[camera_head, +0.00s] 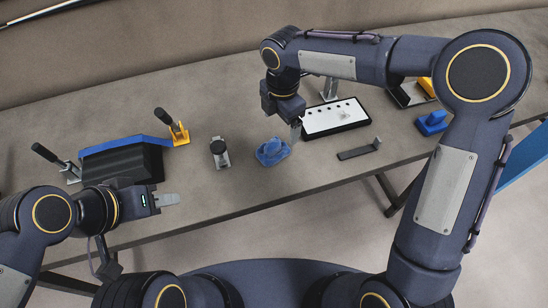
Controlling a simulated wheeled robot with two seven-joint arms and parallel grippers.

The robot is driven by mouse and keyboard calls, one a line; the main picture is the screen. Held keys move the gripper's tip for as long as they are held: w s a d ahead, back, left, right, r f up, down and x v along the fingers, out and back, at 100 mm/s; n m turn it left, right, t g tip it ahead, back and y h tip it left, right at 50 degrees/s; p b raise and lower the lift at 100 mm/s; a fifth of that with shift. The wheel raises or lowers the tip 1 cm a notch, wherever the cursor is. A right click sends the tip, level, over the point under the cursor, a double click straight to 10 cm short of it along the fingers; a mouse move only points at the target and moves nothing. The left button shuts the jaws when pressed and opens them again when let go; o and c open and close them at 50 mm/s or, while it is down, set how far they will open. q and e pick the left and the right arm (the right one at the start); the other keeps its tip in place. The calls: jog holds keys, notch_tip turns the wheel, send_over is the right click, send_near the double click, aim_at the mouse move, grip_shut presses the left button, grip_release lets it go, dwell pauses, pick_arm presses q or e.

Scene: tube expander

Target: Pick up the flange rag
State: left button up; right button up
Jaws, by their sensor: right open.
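The flange rag looks to be the blue crumpled piece (270,152) lying on the grey bench near its middle. My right gripper (296,132) points down just beside and above the right side of the blue piece. It is open, and I cannot tell whether a finger touches the piece. My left gripper (168,199) is near the bench's front edge at the left, well away from the blue piece, with nothing visible in it. Its fingers overlap in this view, so I cannot tell its opening.
A black block with a blue top (122,160) stands at the left between toggle clamps. A small grey clamp (220,152) is left of the blue piece. A white panel with black holes (335,117), a dark flat bar (358,150) and a blue block (431,123) lie to the right.

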aim_at(272, 142)
jog(key=shift+a+f+n, duration=0.5)
jog(key=shift+a+f, duration=0.25)
jog(key=shift+f, duration=0.05)
jog(key=f, duration=0.5)
jog(key=f+p, duration=0.1)
jog(key=f, duration=0.1)
jog(key=shift+s+a+f, duration=0.2)
jog(key=shift+a+f, duration=0.05)
jog(key=shift+f, duration=0.05)
jog(key=c, duration=1.2)
jog(key=shift+r, duration=0.1)
jog(key=shift+r, duration=0.5)
notch_tip(272, 142, up, 2)
jog(key=shift+s+r, duration=0.1)
jog(key=shift+r, duration=0.15)
jog(key=s+d+r+b, duration=0.1)
jog(key=s+r, duration=0.2)
jog(key=s, duration=0.1)
jog(key=s+d+r, duration=0.1)
jog(key=s+r, duration=0.2)
jog(key=s, duration=0.1)
jog(key=s+d+r+b, duration=0.1)
jog(key=s+d+r, duration=0.1)
jog(key=s, duration=0.3)
jog(key=shift+s+r+b, duration=0.1)
jog(key=shift+r+b, duration=0.2)
jog(key=shift+r, duration=0.4)
